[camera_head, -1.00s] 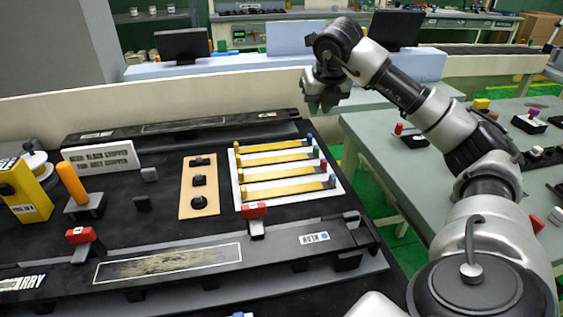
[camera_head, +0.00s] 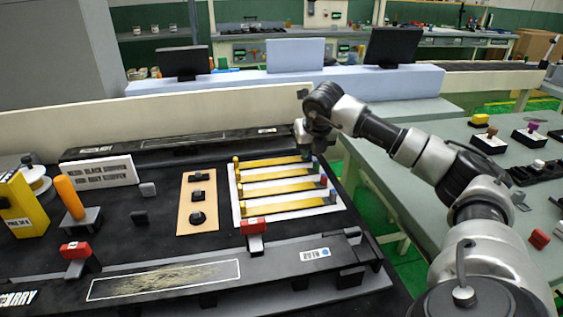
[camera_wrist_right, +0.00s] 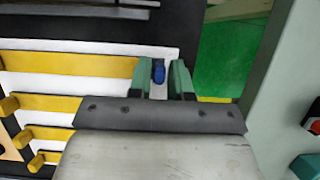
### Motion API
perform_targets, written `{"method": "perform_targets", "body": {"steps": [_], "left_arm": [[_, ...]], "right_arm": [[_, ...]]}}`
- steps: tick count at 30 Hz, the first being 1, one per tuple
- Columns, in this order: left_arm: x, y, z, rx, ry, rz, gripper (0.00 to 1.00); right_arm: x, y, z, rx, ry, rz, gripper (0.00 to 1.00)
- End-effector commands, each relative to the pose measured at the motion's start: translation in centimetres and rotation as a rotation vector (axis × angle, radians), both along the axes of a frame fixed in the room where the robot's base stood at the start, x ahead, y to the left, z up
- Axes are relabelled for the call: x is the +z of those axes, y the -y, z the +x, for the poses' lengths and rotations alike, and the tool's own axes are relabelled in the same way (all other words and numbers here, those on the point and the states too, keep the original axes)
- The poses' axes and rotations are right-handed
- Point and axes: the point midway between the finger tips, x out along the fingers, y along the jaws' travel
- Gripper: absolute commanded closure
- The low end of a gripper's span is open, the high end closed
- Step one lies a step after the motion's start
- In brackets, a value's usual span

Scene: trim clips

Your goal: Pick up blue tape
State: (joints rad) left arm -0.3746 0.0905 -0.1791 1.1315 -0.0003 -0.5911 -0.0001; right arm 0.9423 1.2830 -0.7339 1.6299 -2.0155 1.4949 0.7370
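Several yellow strips with coloured right ends lie on a white board (camera_head: 237,207) in the head view. The blue tape end (camera_wrist_right: 158,72) shows in the right wrist view at the right end of the farthest yellow strip (camera_wrist_right: 70,64). My right gripper (camera_wrist_right: 162,78) is over that end, its two fingers on either side of the blue piece with a small gap visible. In the head view the right gripper (camera_head: 306,152) covers the far right corner of the board and hides the blue end. My left gripper is out of view.
A wooden plate with black knobs (camera_head: 198,215) lies left of the board. Red-topped clamps (camera_head: 253,226) stand along the front rail. A green-grey table (camera_head: 400,185) is to the right, across a gap over green floor.

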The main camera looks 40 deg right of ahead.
Motion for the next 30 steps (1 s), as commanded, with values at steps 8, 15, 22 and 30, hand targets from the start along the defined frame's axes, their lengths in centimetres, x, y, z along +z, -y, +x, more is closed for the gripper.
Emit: {"method": "perform_targets", "body": {"steps": [8,15,22,30], "left_arm": [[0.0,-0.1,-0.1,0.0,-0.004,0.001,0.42],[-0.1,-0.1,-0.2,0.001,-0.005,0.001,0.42],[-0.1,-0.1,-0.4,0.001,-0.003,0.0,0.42],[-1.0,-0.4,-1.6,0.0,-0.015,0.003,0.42]], "right_arm": [[0.0,0.0,0.0,0.0,0.0,0.0,0.99],[0.0,0.0,0.0,0.0,0.0,0.0,1.0],[0.9,0.0,0.0,-0.001,0.002,0.0,1.0],[4.7,0.1,-0.8,0.0,0.002,-0.002,1.0]]}}
